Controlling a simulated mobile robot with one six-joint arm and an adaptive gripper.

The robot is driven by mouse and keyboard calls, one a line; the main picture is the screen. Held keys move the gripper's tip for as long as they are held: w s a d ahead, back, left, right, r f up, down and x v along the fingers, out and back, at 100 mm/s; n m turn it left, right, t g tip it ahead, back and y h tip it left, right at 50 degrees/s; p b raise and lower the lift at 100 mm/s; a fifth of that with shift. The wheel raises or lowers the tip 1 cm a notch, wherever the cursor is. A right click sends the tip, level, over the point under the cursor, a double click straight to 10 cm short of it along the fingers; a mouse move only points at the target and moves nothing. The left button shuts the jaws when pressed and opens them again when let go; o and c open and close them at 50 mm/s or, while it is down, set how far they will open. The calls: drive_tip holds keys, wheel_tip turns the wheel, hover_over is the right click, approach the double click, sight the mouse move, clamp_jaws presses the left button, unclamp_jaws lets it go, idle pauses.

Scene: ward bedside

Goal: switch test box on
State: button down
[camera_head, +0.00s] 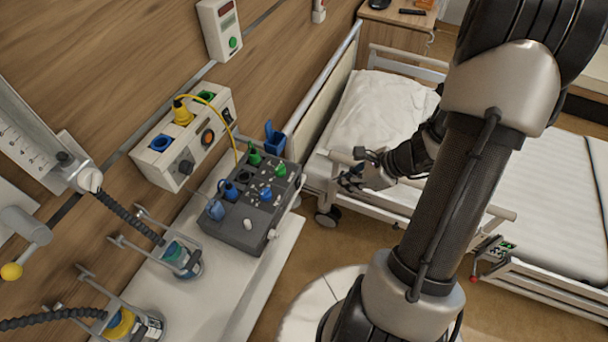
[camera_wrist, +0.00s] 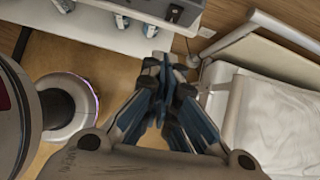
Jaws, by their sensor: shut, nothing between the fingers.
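A dark grey box with several blue and green plugs, which looks like the test box (camera_head: 238,232), sits on the white shelf below the wall panel. White knobs or switches show on its top and front side; their positions are too small to read. Part of a grey box, likely the same one, shows at the top of the wrist view (camera_wrist: 172,12). My gripper (camera_head: 350,181) is to the right of the box, apart from it, over the bed's near corner. In the wrist view my gripper (camera_wrist: 163,68) has its fingers together and empty.
Two bottle-like units (camera_head: 180,258) on rails stand left of the box. The bed rail (camera_head: 375,183) is close to my gripper. Floor shows between shelf and bed.

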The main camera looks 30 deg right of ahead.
sight(298, 183)
drive_tip(key=shift+s+d+f+m, duration=0.1)
drive_tip(key=shift+d+f+m, duration=0.3)
drive_tip(key=shift+f+m, duration=0.15)
drive_tip(key=shift+f, duration=0.1)
drive_tip(key=w+a+r+b+x, duration=0.1)
drive_tip(key=b+x, duration=0.4)
drive_tip(key=x, duration=0.7)
drive_tip(key=shift+w+a, duration=0.25)
drive_tip(key=shift+w, duration=0.45)
drive_tip(key=shift+r, duration=0.15)
